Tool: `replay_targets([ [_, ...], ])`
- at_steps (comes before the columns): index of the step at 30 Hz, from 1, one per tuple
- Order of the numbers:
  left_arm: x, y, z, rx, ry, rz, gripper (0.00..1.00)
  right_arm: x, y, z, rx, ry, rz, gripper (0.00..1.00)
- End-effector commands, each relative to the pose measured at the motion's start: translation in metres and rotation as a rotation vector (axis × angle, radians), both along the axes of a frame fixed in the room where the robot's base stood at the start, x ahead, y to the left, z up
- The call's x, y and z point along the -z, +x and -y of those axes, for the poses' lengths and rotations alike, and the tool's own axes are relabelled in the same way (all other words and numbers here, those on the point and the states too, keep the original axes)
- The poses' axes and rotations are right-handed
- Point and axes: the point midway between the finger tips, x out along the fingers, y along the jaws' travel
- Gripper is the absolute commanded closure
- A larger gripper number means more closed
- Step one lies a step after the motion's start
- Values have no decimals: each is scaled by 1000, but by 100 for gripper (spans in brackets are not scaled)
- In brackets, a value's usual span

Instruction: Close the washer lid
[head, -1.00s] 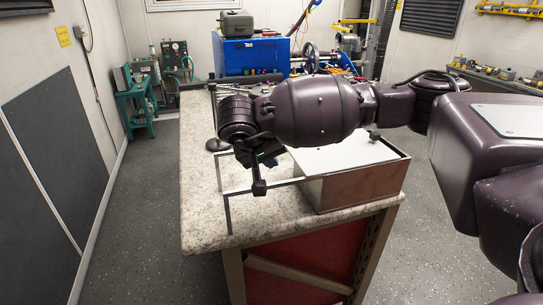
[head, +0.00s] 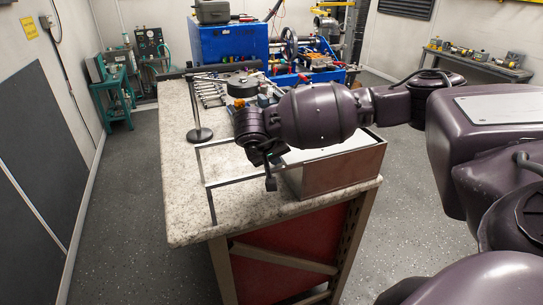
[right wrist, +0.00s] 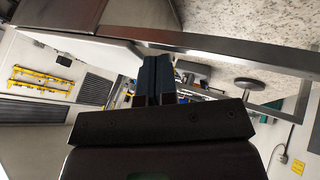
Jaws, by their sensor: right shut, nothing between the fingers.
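The washer is an open-topped steel box (head: 345,172) on the near right end of the worktop, with a pale inside partly hidden by my right arm. A thin grey metal frame (head: 232,182), which looks like its open lid, stands out to the left of the box. My right gripper (head: 270,183) is shut and empty, pointing down at the frame's bar near the box's left side. Whether it touches the bar I cannot tell. In the right wrist view the shut fingers (right wrist: 155,75) show close to a steel bar (right wrist: 215,50). My left gripper is not in view.
The speckled worktop (head: 185,205) is bare at its near left. A round-based stand (head: 200,134), wrenches (head: 208,92) and a blue machine (head: 230,45) are farther back. A teal side table (head: 112,95) stands at the left wall. Floor is clear left of the worktop.

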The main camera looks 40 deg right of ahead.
Motion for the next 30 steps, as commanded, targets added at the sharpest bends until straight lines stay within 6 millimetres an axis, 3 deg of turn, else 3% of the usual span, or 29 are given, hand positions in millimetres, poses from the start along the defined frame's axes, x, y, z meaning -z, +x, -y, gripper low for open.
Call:
replay_targets([
  [7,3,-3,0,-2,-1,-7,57,0,-1,4,2,0,0,100],
  [15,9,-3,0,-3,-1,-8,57,1,-7,26,3,-1,0,100],
  [30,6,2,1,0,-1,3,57,0,-4,19,2,1,0,100],
])
